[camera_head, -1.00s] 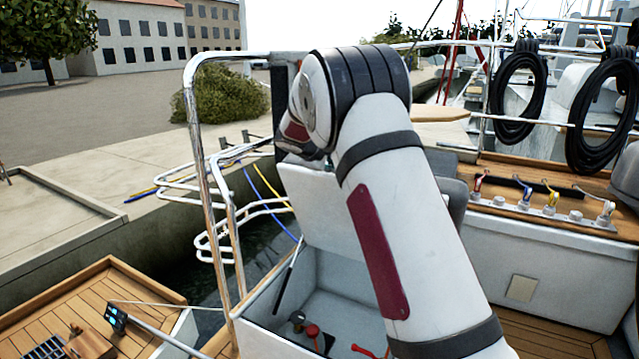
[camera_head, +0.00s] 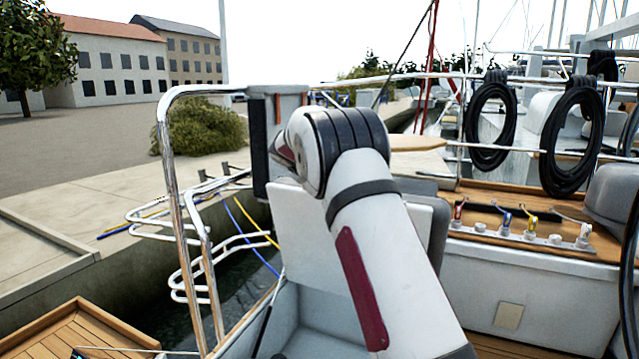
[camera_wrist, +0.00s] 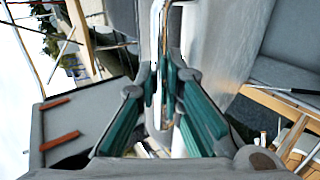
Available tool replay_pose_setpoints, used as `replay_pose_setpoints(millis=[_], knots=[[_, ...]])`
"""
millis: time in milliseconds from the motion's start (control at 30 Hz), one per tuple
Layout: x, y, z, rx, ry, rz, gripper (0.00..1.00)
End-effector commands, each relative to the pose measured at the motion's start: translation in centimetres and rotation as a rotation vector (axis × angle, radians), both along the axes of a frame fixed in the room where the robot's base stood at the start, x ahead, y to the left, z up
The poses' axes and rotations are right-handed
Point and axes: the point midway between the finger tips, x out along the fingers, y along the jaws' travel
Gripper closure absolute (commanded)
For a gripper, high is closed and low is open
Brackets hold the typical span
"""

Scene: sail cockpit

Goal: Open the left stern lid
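The left stern lid (camera_head: 295,225) is a pale panel standing raised, nearly upright, behind my arm in the head view. Below it the grey-white locker (camera_head: 315,336) is open, with a dark strut (camera_head: 262,328) at its left side. My arm hides much of the lid. My gripper (camera_wrist: 166,78) is hidden behind the arm in the head view. In the wrist view its green-padded fingers are close together, with a narrow shiny strip between them. A broad pale grey surface lies just right of them. I cannot tell whether the fingers grip the strip.
A bent chrome rail (camera_head: 172,150) stands left of the locker. A dark-sided box (camera_head: 259,145) is beside my gripper end of the arm. A bench with coloured-handled levers (camera_head: 508,222) is on the right. Quay and water lie left.

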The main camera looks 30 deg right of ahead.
Motion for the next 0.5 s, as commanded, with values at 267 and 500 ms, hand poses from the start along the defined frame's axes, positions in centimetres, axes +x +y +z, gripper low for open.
replay_pose_setpoints(millis=[267, 500], knots=[[0.00, 0.08, -0.05, 0.001, 0.001, 0.001, 0.70], [-0.12, 0.29, 0.21, 0.000, 0.000, 0.001, 0.70]])
